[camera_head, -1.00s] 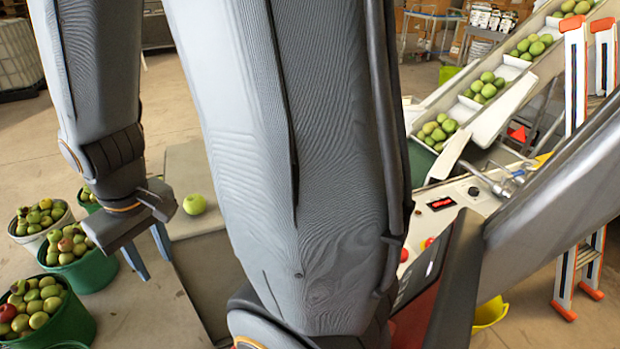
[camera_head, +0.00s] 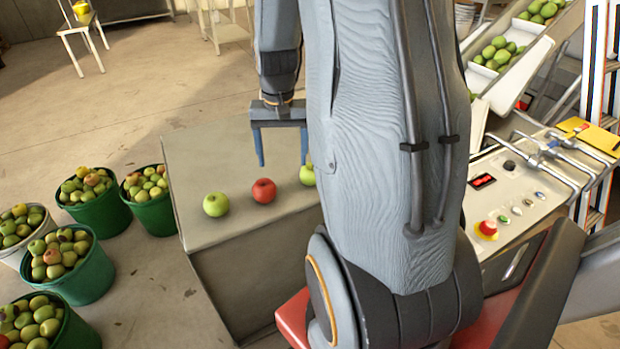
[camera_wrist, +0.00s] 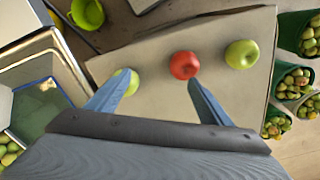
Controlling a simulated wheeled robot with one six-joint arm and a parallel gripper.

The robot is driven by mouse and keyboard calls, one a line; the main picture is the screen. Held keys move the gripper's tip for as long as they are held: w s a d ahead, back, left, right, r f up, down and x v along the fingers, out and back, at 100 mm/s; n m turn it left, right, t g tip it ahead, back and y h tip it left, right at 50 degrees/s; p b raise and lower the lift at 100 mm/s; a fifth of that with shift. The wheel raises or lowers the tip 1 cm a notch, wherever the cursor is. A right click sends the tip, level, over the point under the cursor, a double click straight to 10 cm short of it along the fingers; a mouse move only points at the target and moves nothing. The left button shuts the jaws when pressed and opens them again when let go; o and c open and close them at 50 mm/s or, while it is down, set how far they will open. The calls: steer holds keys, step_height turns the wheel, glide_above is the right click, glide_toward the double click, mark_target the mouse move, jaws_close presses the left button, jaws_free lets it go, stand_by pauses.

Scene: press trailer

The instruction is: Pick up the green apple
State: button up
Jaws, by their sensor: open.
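On the grey box top (camera_head: 190,150) are a green apple (camera_head: 215,204) at left, a red apple (camera_head: 264,190) in the middle, and a second green apple (camera_head: 308,174), partly hidden by my arm. My gripper (camera_head: 283,163) is open and empty, pointing down above the box behind the red apple. In the wrist view, the partly hidden green apple (camera_wrist: 134,84) lies behind the left finger, the red apple (camera_wrist: 184,65) is by the right fingertip, and the other green apple (camera_wrist: 241,54) is farther right.
Green buckets of apples (camera_head: 84,275) stand on the floor left of the box. A control panel (camera_head: 510,200) with buttons and an apple conveyor (camera_head: 505,70) are at right. A yellow-green bucket (camera_wrist: 87,14) shows in the wrist view. The box top around the apples is clear.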

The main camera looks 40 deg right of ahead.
mark_target(311, 166)
steer(key=d+f+m, duration=0.1)
steer(key=d, duration=0.2)
steer(key=d+f+m, duration=0.1)
steer(key=d, duration=0.1)
steer(key=d+f, duration=0.1)
steer(key=d, duration=0.2)
steer(key=shift+w+d+f+m+b, duration=0.1)
steer(key=shift+d+m+b, duration=0.25)
steer(key=shift+m+b, duration=0.05)
steer(key=shift+d+f, duration=0.2)
steer(key=shift+d, duration=0.1)
steer(key=shift+d+f+p, duration=0.15)
steer(key=shift+f+p, duration=0.45)
steer(key=shift+f, duration=1.3)
steer(key=shift+d+f+p, duration=0.15)
steer(key=shift+f+p, duration=0.45)
steer(key=shift+f, duration=1.25)
steer(key=shift+c, duration=0.5)
steer(key=c, duration=1.1)
